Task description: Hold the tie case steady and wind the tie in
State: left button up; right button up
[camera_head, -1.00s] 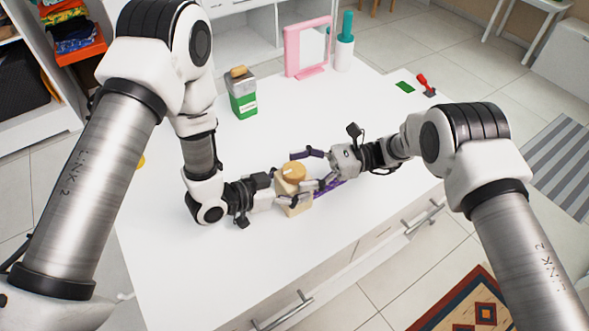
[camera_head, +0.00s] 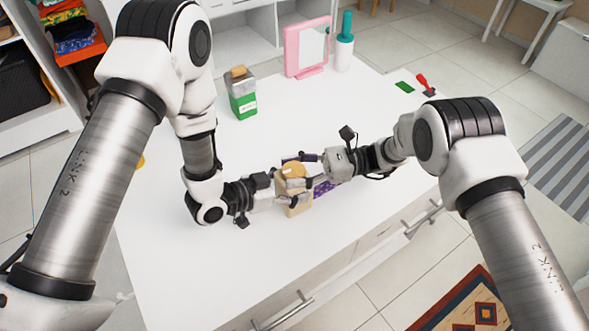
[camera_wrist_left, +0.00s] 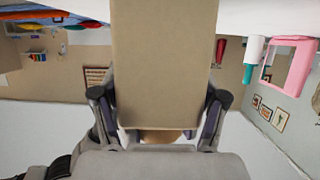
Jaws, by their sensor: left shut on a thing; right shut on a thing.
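The tie case (camera_head: 299,208) is a beige box on the white table, with a round tan knob (camera_head: 292,170) on top. My left gripper (camera_head: 285,198) is shut on the case from the left. In the left wrist view the case (camera_wrist_left: 163,60) fills the middle between the two fingers, and part of the knob (camera_wrist_left: 160,136) shows. My right gripper (camera_head: 297,171) is shut on the knob from the right, its fingers partly covering it. The purple patterned tie (camera_head: 323,188) shows to the right of the case, under the right gripper; the rest of it is hidden.
A green and grey container (camera_head: 242,95) stands behind the case. A pink framed mirror (camera_head: 307,47) and a teal-handled brush in a white holder (camera_head: 344,45) stand at the back. A green card (camera_head: 405,87) and a red-handled item (camera_head: 426,84) lie far right. The front tabletop is clear.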

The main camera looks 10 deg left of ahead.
jog(key=m+t, duration=0.2)
jog(key=t, duration=0.1)
jog(key=m+t+y, duration=0.1)
jog(key=m+t, duration=0.1)
jog(key=t, duration=0.1)
jog(key=shift+s+a, duration=0.1)
jog(key=shift+m+t, duration=0.8)
jog(key=shift+t, duration=0.5)
jog(key=o, duration=1.2)
jog(key=d, duration=0.8)
jog(key=s+d, duration=0.1)
jog(key=d, duration=0.3)
jog(key=shift+d, duration=0.1)
